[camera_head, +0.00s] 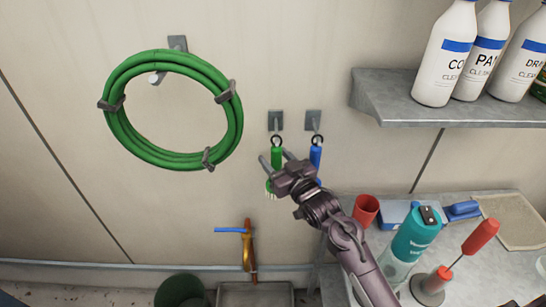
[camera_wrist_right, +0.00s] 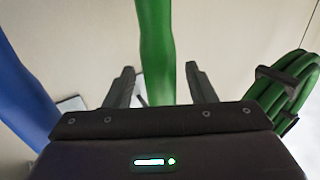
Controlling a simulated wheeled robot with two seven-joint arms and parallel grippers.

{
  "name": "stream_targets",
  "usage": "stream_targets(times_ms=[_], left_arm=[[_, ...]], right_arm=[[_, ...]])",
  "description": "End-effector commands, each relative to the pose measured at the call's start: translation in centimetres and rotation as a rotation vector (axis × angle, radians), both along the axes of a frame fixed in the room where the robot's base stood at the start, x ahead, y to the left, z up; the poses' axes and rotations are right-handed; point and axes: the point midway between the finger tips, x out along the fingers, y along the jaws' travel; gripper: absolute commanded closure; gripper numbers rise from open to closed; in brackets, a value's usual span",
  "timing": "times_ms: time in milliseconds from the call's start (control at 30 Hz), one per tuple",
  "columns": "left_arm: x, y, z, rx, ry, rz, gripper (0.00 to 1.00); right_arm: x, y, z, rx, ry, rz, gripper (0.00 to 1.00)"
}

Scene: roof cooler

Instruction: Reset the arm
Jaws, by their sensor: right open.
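My right arm reaches up from the lower right in the head view. Its gripper (camera_head: 274,160) is in front of the wall, close to a green-handled brush (camera_head: 277,156) hanging on a hook. In the right wrist view, the gripper's two fingers (camera_wrist_right: 164,85) are spread apart, with the green handle (camera_wrist_right: 155,50) showing between or beyond them. I cannot tell whether they touch it. A blue-handled tool (camera_head: 316,157) hangs on the neighbouring hook; it also shows at the left of the wrist view (camera_wrist_right: 22,90). My left gripper is not in view.
A coiled green hose (camera_head: 122,125) hangs on the wall at left. A shelf (camera_head: 450,110) with white bottles is at upper right. Below it, a counter (camera_head: 480,272) holds a teal spray bottle (camera_head: 415,235), a red cup (camera_head: 365,209) and a red-handled tool (camera_head: 480,236).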

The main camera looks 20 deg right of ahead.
Motion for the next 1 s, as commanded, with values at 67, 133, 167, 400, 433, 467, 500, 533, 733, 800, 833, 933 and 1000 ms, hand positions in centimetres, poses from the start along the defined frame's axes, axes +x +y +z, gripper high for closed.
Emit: stream_targets(times_ms=[67, 133, 167, 400, 433, 467, 500, 533, 733, 800, 833, 933, 1000], left_arm=[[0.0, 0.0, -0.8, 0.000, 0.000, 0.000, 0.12], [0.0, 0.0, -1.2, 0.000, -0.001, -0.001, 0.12], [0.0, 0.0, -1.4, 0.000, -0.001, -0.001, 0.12], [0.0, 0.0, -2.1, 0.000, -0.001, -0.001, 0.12], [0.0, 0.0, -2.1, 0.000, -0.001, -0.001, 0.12], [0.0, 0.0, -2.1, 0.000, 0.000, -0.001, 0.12], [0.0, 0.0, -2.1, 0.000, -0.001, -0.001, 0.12], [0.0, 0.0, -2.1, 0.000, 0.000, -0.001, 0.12], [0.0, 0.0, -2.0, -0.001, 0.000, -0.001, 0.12], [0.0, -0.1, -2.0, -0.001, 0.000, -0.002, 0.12], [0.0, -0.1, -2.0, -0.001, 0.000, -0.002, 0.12], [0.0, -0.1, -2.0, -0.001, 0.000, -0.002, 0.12], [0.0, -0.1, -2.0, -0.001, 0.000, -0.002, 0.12]], right_arm=[[-1.5, -0.3, -0.4, -0.003, 0.000, 0.001, 0.50], [-2.7, -0.6, -0.4, -0.002, 0.000, 0.001, 0.50], [-3.2, -0.8, -0.4, -0.002, 0.000, 0.001, 0.50], [-5.7, -1.4, -0.1, -0.002, 0.000, 0.002, 0.50], [-5.8, -1.4, -0.1, -0.002, 0.000, 0.002, 0.50], [-5.9, -1.4, -0.1, -0.001, 0.000, 0.002, 0.50], [-6.0, -1.4, -0.1, -0.001, 0.000, 0.001, 0.50], [-6.0, -1.4, -0.1, -0.001, 0.002, 0.001, 0.50], [-7.5, -1.2, -2.2, -0.047, 0.147, -0.034, 0.50], [-9.1, -1.1, -4.0, -0.085, 0.271, -0.060, 0.50], [-10.1, -1.1, -4.8, -0.102, 0.331, -0.070, 0.50], [-13.6, -1.1, -7.2, -0.157, 0.540, -0.099, 0.50], [-16.0, -1.1, -8.3, -0.185, 0.660, -0.109, 0.50]])
